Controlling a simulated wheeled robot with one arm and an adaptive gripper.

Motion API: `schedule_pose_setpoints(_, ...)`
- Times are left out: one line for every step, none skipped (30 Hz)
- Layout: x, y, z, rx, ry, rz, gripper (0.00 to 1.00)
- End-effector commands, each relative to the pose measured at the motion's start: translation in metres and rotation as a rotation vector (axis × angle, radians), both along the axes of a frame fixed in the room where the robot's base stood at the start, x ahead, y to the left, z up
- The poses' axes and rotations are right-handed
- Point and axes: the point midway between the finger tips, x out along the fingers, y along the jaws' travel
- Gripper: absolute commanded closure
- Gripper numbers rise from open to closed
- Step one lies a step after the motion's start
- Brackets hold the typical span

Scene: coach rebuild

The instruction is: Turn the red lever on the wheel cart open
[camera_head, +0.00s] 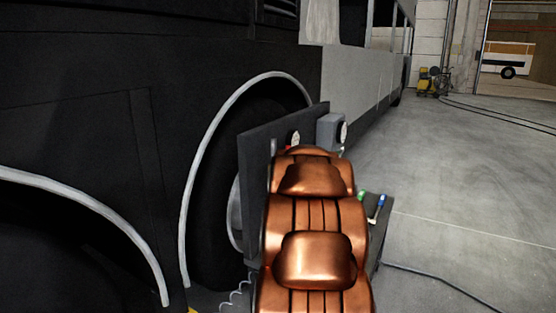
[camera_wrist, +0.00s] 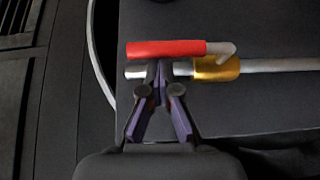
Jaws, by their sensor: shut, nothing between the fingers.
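The red lever (camera_wrist: 165,48) shows in the wrist view as a red sleeve lying level, with a bent metal end at its right. It runs alongside a silver pipe (camera_wrist: 262,66) with a brass valve body (camera_wrist: 216,68). My gripper (camera_wrist: 158,66) is shut and empty, its fingertips in front of the pipe and just below the lever's red sleeve. I cannot tell whether they touch it. In the head view, the wheel cart's dark upright panel (camera_head: 257,150) stands by the coach's wheel arch. My copper arm hides much of the cart there.
The dark coach (camera_head: 90,110) fills the left side. A grey box with a gauge (camera_head: 331,131) sits by the panel. Green and blue items (camera_head: 381,201) lie right of my arm. A cable (camera_head: 430,277) crosses the floor, which is mostly clear at right.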

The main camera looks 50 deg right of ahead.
Motion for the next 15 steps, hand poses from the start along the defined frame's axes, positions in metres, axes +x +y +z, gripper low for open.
schedule_pose_setpoints(-0.010, -0.008, 0.004, 0.004, -0.015, -0.022, 1.00)
schedule_pose_setpoints(-0.009, -0.008, 0.004, 0.004, -0.015, -0.022, 1.00)
schedule_pose_setpoints(-0.009, -0.008, 0.004, 0.004, -0.015, -0.022, 1.00)
schedule_pose_setpoints(-0.009, -0.007, 0.004, 0.004, -0.016, -0.022, 1.00)
schedule_pose_setpoints(-0.009, -0.006, 0.004, 0.003, -0.015, -0.021, 1.00)
schedule_pose_setpoints(-0.009, -0.005, 0.004, 0.002, -0.015, -0.020, 1.00)
schedule_pose_setpoints(-0.009, -0.004, 0.004, 0.002, -0.014, -0.020, 1.00)
schedule_pose_setpoints(-0.008, -0.002, 0.004, 0.000, -0.014, -0.020, 1.00)
schedule_pose_setpoints(-0.008, 0.002, 0.004, 0.000, -0.013, -0.018, 1.00)
schedule_pose_setpoints(-0.007, 0.005, 0.004, -0.002, -0.013, -0.018, 1.00)
schedule_pose_setpoints(-0.006, 0.008, 0.003, -0.002, -0.012, -0.016, 1.00)
schedule_pose_setpoints(-0.005, 0.014, 0.003, -0.003, -0.010, -0.012, 1.00)
schedule_pose_setpoints(-0.003, 0.019, 0.002, -0.004, -0.008, -0.010, 1.00)
schedule_pose_setpoints(-0.001, 0.024, 0.001, -0.003, -0.005, -0.006, 1.00)
schedule_pose_setpoints(0.001, 0.031, 0.000, -0.003, -0.003, -0.002, 1.00)
